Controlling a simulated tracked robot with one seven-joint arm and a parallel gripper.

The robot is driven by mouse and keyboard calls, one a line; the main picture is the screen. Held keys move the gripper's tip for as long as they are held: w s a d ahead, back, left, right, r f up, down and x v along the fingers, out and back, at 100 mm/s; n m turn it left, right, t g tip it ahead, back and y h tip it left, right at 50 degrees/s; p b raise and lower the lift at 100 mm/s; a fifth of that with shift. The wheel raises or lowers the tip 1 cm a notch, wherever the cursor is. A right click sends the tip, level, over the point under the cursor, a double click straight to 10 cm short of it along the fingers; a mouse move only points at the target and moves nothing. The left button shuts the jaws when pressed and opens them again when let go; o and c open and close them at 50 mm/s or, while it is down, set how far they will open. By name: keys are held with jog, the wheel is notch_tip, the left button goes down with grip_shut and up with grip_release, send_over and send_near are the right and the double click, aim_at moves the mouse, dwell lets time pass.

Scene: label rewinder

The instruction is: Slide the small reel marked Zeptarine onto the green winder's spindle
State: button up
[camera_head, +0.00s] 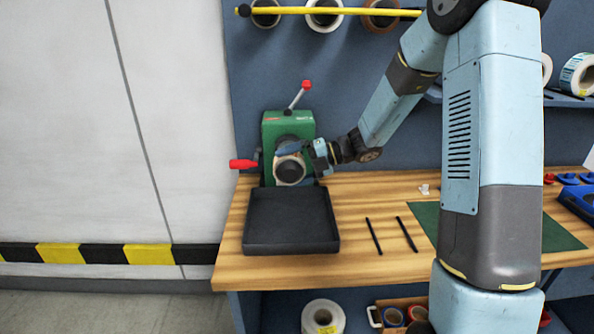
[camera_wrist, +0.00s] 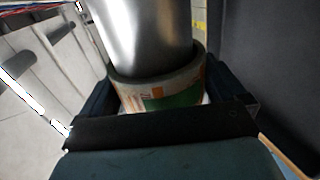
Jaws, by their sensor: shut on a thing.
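The green winder (camera_head: 272,130) stands at the back left of the bench, with a red-knobbed lever on top and a red handle at its left. My gripper (camera_head: 303,150) is at the winder's front, reaching in from the right, shut on a small reel (camera_head: 279,172). In the wrist view the reel (camera_wrist: 160,92), with an orange and green label, sits between the two jaws. The silver spindle (camera_wrist: 145,35) rises from inside the reel's rim, so the reel appears to be around it. How far along it sits is unclear. The name Zeptarine is not readable.
A black tray (camera_head: 291,248) lies directly in front of the winder. Two dark rods (camera_head: 374,236) and a green mat (camera_head: 425,215) lie to the right. A yellow rail (camera_head: 335,11) with several reels hangs above. The bench (camera_head: 345,262) between tray and rods is clear.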

jog(key=shift+w+d, duration=0.1)
jog(key=shift+w, duration=3.3)
jog(key=shift+w, duration=0.1)
jog(key=o, duration=0.6)
jog(key=shift+o, duration=0.2)
jog(key=shift+d, duration=0.1)
jog(key=v, duration=0.7)
